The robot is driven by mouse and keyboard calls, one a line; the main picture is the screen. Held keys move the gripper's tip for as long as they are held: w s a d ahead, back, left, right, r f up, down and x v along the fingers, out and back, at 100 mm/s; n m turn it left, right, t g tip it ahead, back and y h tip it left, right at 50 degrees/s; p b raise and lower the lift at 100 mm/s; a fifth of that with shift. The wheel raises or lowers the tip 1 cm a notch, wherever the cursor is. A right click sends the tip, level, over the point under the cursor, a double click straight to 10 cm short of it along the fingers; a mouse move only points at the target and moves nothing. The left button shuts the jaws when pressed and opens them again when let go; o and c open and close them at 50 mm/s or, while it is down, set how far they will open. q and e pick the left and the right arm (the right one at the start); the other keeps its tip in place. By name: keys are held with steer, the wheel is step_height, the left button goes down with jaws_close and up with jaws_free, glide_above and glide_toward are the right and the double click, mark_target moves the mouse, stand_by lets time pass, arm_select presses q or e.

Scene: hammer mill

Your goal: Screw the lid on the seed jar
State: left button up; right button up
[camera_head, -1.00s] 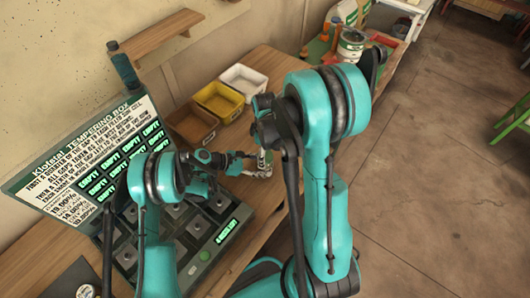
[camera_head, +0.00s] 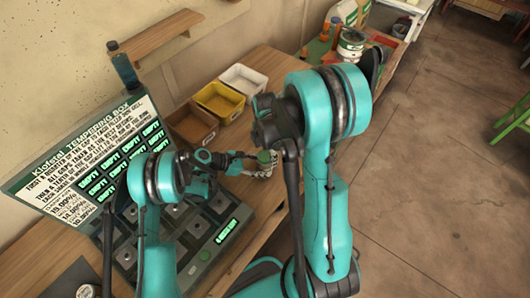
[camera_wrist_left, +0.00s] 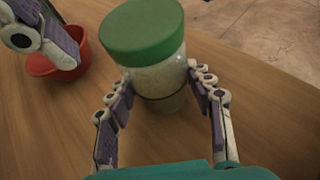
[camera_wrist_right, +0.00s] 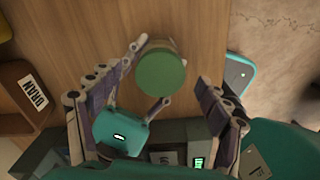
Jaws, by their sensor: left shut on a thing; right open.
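The seed jar (camera_wrist_left: 160,85) is clear with pale contents and stands upright on the wooden bench, its green lid (camera_wrist_left: 141,30) on its mouth. I cannot tell how tight the lid is. In the head view the lid (camera_head: 265,156) shows at the bench's right edge. My left gripper (camera_wrist_left: 160,82) is shut around the jar's body, below the lid. My right gripper (camera_wrist_right: 165,95) is open and empty over the jar, its fingers apart from the lid (camera_wrist_right: 161,75). One right finger shows at the upper left of the left wrist view. The right gripper is mostly hidden in the head view.
A red bowl (camera_wrist_left: 68,52) stands near the jar. Brown (camera_head: 192,124), yellow (camera_head: 219,101) and white (camera_head: 244,80) bins stand behind on the bench. The tempering box panel (camera_head: 90,165) stands at left.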

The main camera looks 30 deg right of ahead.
steer(key=n, duration=1.1)
steer(key=shift+n, duration=0.3)
steer(key=c, duration=1)
steer(key=m, duration=0.6)
steer(key=shift+f+m, duration=0.15)
steer(key=shift+m, duration=0.15)
steer(key=shift+c, duration=0.2)
steer(key=m, duration=0.6)
steer(key=shift+m, duration=0.3)
steer(key=o, duration=1)
